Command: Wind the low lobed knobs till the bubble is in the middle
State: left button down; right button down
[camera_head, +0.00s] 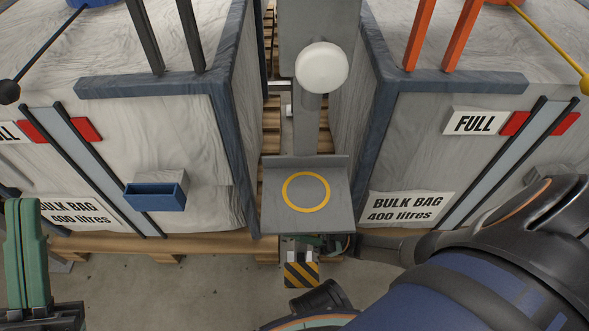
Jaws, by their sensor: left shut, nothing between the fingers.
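No lobed knob and no bubble can be made out clearly. A grey plate with a yellow ring (306,193) sits at the front of a grey upright post (305,130) between two bulk bags. A smooth white round cap (322,67) is on the post above the plate. Small parts show under the plate, too small and shaded to tell. My left gripper (24,250) is at the lower left edge, its green fingers pointing up, shut and empty, well apart from the post and plate.
Two full bulk bags (160,130) (440,120) on wooden pallets flank the post, leaving a narrow gap. A blue tray (155,195) is on the left bag's front. A black-and-yellow striped block (301,275) is low under the plate. Floor (180,290) is clear at lower left.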

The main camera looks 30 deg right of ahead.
jog(key=c, duration=0.6)
grip_release()
jog(key=shift+c, duration=0.2)
pick_arm(q)
jog(key=shift+d, duration=0.15)
